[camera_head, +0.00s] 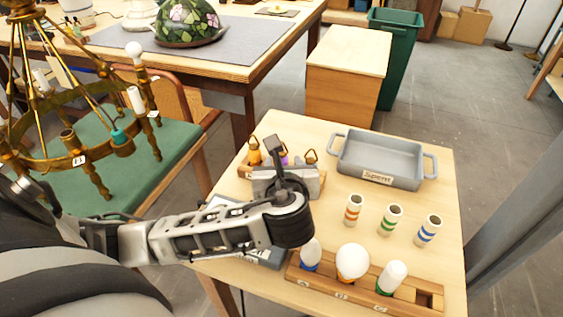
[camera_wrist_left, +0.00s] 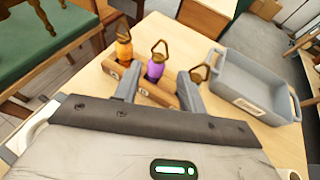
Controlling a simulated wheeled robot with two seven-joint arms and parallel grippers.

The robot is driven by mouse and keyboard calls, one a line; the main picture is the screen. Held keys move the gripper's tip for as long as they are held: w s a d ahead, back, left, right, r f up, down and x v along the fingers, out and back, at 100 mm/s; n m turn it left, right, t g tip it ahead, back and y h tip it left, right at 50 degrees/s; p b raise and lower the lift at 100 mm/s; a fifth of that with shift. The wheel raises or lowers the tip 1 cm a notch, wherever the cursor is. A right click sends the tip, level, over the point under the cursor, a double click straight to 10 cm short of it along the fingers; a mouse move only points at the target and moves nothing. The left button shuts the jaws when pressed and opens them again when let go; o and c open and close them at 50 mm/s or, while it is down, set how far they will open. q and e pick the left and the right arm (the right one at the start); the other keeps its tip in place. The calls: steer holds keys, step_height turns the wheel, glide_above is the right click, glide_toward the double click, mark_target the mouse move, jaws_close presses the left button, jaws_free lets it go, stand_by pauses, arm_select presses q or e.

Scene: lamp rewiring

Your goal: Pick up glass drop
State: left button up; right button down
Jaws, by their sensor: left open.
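Glass drops with brass loops stand in a small wooden rack (camera_head: 244,171). The orange drop (camera_head: 254,153) is at the rack's left end and also shows in the wrist view (camera_wrist_left: 124,49). The purple drop (camera_wrist_left: 156,68) is in the middle, mostly hidden by my gripper in the head view. At the right end a brass loop (camera_head: 311,155) shows; the drop below it is hidden. My left gripper (camera_wrist_left: 158,88) is open and empty. In the wrist view its fingers point at the rack, with the purple drop seen between them; I cannot tell the remaining distance. My right gripper is not in view.
A grey tray labelled "Spent" (camera_head: 377,178) is at the table's back right. Three striped cylinders (camera_head: 390,220) stand before it. A wooden holder with bulbs (camera_head: 300,277) lies at the front. A brass chandelier (camera_head: 70,155) is at left, over a green-topped bench.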

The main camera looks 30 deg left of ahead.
mark_target(282, 156)
arm_select(q)
steer(key=x, duration=0.5)
steer(key=shift+s+f, duration=0.15)
steer(key=shift+f, duration=0.25)
steer(key=c, duration=0.7)
steer(key=shift+r, duration=0.6)
step_height(282, 156, up, 2)
steer(key=shift+s+d+r, duration=0.1)
steer(key=shift+d+r, duration=0.05)
steer(key=shift+r, duration=0.1)
steer(key=r+v, duration=0.1)
steer(key=v, duration=0.4)
steer(key=r+v, duration=0.1)
steer(key=v, duration=0.5)
steer(key=w+r+v, duration=0.1)
steer(key=v, duration=0.4)
steer(key=shift+r, duration=0.15)
